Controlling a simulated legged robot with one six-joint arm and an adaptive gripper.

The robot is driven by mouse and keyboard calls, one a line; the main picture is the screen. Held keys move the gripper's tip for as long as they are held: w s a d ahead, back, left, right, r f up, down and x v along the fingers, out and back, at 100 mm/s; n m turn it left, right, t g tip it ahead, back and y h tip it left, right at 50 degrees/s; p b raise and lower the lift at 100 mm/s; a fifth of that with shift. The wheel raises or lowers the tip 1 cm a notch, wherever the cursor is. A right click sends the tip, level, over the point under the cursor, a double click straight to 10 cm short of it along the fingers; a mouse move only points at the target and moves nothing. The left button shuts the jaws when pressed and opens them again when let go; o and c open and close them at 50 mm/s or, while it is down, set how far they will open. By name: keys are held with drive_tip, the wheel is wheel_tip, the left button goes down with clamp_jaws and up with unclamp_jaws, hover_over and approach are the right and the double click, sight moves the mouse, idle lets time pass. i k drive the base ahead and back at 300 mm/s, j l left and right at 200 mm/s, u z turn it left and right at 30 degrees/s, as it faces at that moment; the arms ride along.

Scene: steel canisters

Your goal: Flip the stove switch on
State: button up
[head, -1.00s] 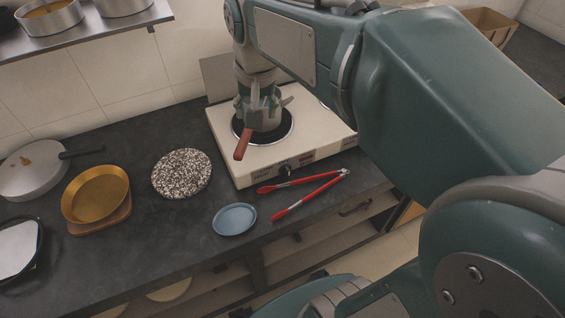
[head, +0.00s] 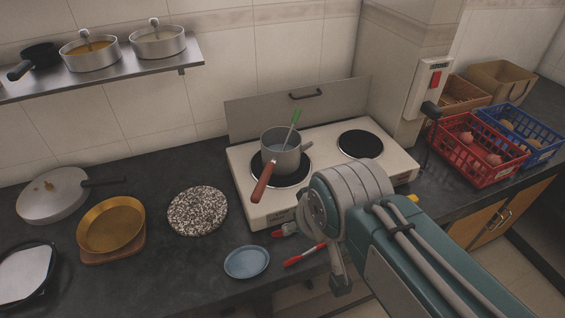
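The white two-burner stove (head: 322,137) stands on the dark counter against the wall. A dark knob at its front shows in the earlier picture; my arm now covers much of that front. A pale switch box (head: 420,88) with a red rocker (head: 435,80) is on the wall column right of the stove; whether it is on is unclear. A grey pot (head: 283,160) with a reddish handle and a green-handled utensil sits on the left burner. My gripper (head: 338,280) is in front of the stove, largely hidden by my wrist, and its opening cannot be made out.
Red-handled tongs (head: 306,255) and a blue plate (head: 247,262) lie in front. A speckled round board (head: 197,211), golden pan (head: 111,224) and lidded pan (head: 53,194) are left. Red (head: 480,150) and blue (head: 518,134) crates stand right. The right burner (head: 360,144) is empty.

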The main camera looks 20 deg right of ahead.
sight(437, 75)
drive_tip(key=k+l+z, duration=0.1)
drive_tip(key=l+z, duration=0.25)
drive_tip(key=k+l+z, duration=0.1)
drive_tip(key=l+z, duration=0.55)
drive_tip(key=i+l+u, duration=0.25)
drive_tip(key=i+l, duration=0.15)
drive_tip(key=l, duration=0.2)
